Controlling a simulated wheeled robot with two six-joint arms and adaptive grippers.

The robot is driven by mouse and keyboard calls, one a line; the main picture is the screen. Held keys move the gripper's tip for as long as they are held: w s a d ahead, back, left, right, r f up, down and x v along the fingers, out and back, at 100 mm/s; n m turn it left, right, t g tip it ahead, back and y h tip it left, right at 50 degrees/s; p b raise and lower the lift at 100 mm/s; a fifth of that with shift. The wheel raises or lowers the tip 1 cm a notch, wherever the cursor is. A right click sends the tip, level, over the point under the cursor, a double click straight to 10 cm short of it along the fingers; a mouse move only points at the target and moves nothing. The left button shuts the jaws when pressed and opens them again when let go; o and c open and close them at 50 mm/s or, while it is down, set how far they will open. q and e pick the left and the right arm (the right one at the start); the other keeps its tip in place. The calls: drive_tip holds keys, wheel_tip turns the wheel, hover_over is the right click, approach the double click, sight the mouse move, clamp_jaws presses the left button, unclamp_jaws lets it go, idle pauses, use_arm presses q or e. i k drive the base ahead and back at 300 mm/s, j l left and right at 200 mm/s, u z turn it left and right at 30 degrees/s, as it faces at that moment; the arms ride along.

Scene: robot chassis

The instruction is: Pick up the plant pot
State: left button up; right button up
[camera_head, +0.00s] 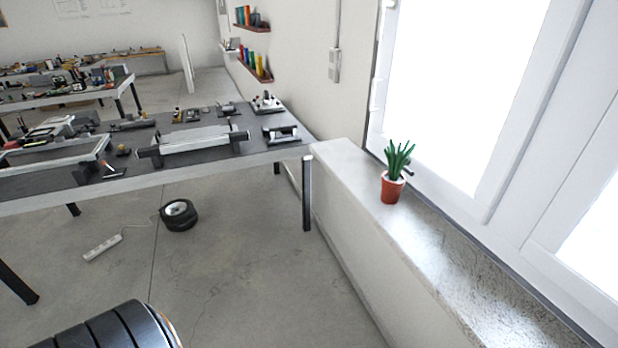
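The plant pot (392,190) is small and red-orange, with a green spiky plant (399,158) in it. It stands upright on the pale stone window sill (430,245), right of the picture's middle and close to the window frame. Neither of my grippers shows in the head view, and nothing touches the pot.
A long grey workbench (215,165) with tools and parts ends just left of the sill. A black wheel-like object (179,215) and a white power strip (103,248) lie on the floor. The floor (250,280) in front of the sill is clear. The window (450,80) rises behind the pot.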

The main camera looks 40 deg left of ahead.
sight(393, 180)
drive_tip(key=u, duration=0.55)
drive_tip(key=i+j+z, duration=0.3)
drive_tip(key=i+j, duration=0.15)
drive_tip(key=j, duration=0.35)
drive_tip(key=i+j+z, duration=0.1)
drive_tip(key=j, duration=0.3)
drive_tip(key=i+j+z, duration=0.15)
drive_tip(key=i+j, duration=0.15)
drive_tip(key=j, duration=0.15)
drive_tip(key=i+j+z, duration=0.15)
drive_tip(key=j, duration=0.3)
drive_tip(key=i+j+z, duration=0.15)
drive_tip(key=j, duration=0.35)
drive_tip(key=i+j+z, duration=0.15)
drive_tip(key=j, duration=0.3)
drive_tip(key=j+z, duration=0.15)
drive_tip(key=j, duration=0.35)
